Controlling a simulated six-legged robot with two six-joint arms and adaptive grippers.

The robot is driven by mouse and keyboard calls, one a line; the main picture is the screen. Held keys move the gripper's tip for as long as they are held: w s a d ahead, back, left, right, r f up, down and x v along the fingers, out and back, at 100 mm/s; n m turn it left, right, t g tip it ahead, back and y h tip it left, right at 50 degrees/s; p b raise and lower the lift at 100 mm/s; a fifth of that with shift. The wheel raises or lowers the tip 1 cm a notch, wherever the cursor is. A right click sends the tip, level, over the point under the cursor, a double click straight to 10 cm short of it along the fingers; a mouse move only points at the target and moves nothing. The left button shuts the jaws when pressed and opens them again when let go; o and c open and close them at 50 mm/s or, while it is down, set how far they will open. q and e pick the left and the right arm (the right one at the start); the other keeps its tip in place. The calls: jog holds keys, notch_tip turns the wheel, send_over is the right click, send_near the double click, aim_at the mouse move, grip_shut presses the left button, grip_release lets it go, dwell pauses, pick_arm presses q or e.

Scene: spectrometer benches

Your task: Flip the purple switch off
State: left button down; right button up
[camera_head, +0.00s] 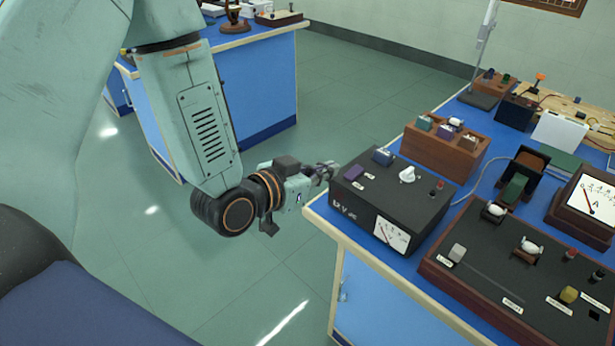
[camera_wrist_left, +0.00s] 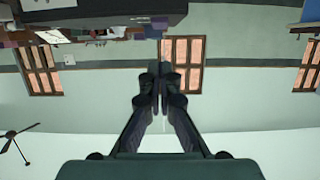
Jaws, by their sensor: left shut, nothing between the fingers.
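The purple switch (camera_head: 354,173) is on the top of a black power supply box (camera_head: 365,212), near its left edge, in the head view. A blue switch (camera_head: 382,157) and a white knob (camera_head: 407,175) are on the same top. My left gripper (camera_head: 331,170) is just left of the box, close to the purple switch; I cannot tell whether it touches the box. In the left wrist view its fingers (camera_wrist_left: 160,88) are together and hold nothing. My right gripper is not in view.
The box stands at the left corner of a blue-topped bench (camera_head: 375,250). A dark panel with switches (camera_head: 500,275) lies to its right, and a wooden box with several blocks (camera_head: 447,148) stands behind. Open floor lies left of the bench.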

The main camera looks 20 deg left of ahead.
pick_arm(q)
jog(key=v, duration=0.4)
jog(key=shift+s+a+f+p, duration=0.1)
jog(key=shift+s+f+p, duration=0.15)
jog(key=shift+p, duration=0.1)
jog(key=shift+s+r, duration=0.1)
jog(key=shift+s, duration=0.1)
jog(key=shift+w, duration=0.1)
jog(key=s+a+f+n+g+y+b, duration=0.1)
jog(key=s+f+n+g, duration=0.1)
jog(key=s+f+g, duration=0.35)
jog(key=s+a+f+n+g+y, duration=0.1)
jog(key=s+f+n+g+y, duration=0.15)
jog(key=f, duration=0.65)
jog(key=s+f+g+b, duration=0.1)
jog(key=s+f+g, duration=0.2)
jog(key=s+f, duration=0.3)
jog(key=s+f+g+y+b, duration=0.1)
jog(key=s+f+g, duration=0.1)
jog(key=s+f, duration=0.5)
jog(key=s, duration=0.6)
jog(key=shift+s+a+g, duration=0.25)
jog(key=shift+s+g, duration=0.15)
